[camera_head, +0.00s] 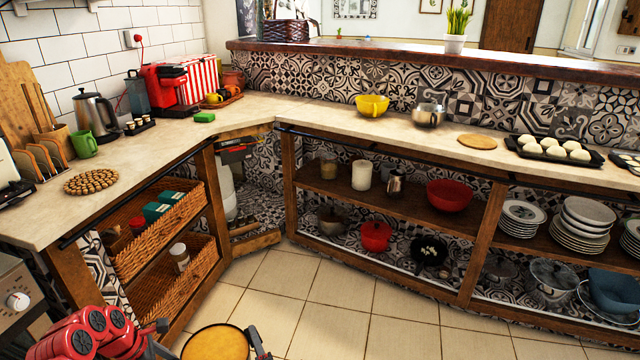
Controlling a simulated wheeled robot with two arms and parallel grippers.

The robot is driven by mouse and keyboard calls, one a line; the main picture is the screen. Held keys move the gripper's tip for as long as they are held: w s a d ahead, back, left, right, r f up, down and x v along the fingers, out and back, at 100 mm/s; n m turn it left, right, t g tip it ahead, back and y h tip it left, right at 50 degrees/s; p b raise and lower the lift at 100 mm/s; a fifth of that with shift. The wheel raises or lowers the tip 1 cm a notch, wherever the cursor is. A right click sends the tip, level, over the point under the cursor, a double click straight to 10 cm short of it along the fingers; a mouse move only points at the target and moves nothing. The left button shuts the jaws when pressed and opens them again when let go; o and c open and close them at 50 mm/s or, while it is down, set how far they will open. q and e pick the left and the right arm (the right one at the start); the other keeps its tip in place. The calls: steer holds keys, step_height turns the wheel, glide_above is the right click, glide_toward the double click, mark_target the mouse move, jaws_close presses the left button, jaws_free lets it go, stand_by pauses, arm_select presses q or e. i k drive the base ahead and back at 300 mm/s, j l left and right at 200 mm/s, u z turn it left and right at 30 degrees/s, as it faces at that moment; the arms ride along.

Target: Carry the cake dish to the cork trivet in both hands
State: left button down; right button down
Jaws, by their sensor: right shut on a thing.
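The cake dish (217,343), round with a golden-brown top and a dark rim, is at the bottom edge, partly cut off. My right gripper (257,343) is shut on its right rim. My left arm comes in at the bottom left; its gripper (160,338) is by the dish's left side, mostly cut off, and I cannot tell whether it grips. The cork trivet (91,181), a round mat of many cork ends, lies on the left counter with nothing on it.
A green mug (83,144), kettle (96,116) and toast rack (40,161) stand behind the trivet. The counter (135,160) right of it is clear. A flat tan round board (477,141) lies on the far counter. Wicker drawers (160,225) and an oven (20,300) are below.

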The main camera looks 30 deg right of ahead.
mark_target(477, 140)
steer(key=z, duration=1.45)
steer(key=i+j+z, duration=0.2)
steer(key=i, duration=0.25)
steer(key=i+z, duration=0.25)
steer(key=i, duration=0.25)
